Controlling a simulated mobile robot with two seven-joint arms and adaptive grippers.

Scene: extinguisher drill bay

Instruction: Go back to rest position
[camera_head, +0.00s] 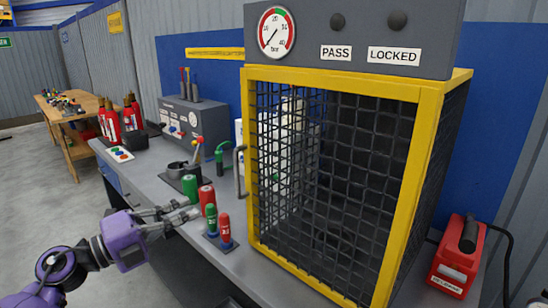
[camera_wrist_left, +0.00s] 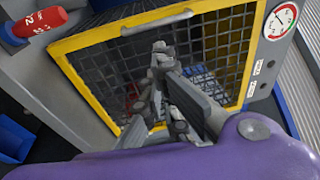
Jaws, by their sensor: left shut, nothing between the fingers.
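My left gripper (camera_head: 188,210) has a purple wrist and grey fingers. It is shut and empty, over the front edge of the grey bench (camera_head: 150,186), left of the small green and red cylinders. In the left wrist view its closed fingers (camera_wrist_left: 160,52) show in front of the yellow-framed mesh cage (camera_wrist_left: 85,85). In the head view the cage (camera_head: 345,78) stands on the bench to the right of the gripper, with a grey handle (camera_head: 240,172) at its left side. My right gripper is in neither view.
Larger green (camera_head: 189,187) and red (camera_head: 207,194) cylinders stand behind. A red box (camera_head: 459,258) is right of the cage. Open floor (camera_head: 60,190) lies left.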

